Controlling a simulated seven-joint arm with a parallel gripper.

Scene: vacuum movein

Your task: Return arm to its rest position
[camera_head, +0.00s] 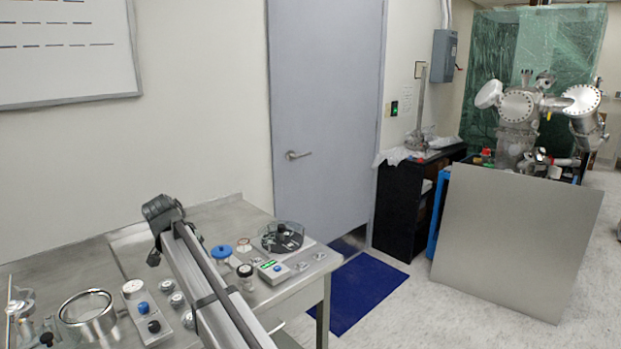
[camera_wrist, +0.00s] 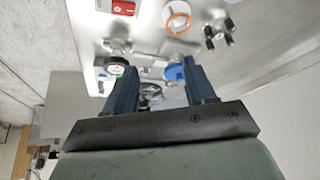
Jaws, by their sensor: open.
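My gripper (camera_wrist: 157,68) shows in the wrist view with two dark blue fingers spread apart. No object is visibly held. It points over the steel bench (camera_head: 225,215), and bench items show beyond and between the fingers. In the head view my arm reaches up from the bottom edge as a grey beam, with a dark joint at its upper end above the bench. The fingers cannot be made out clearly there.
The bench holds a glass dish (camera_head: 281,238), a blue-topped part (camera_head: 221,252), a metal ring-shaped vessel (camera_head: 88,312) and several small fittings. A grey door (camera_head: 325,110), black cabinet (camera_head: 408,205) and vacuum chamber (camera_head: 517,107) stand beyond. Floor around the blue mat (camera_head: 358,288) is clear.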

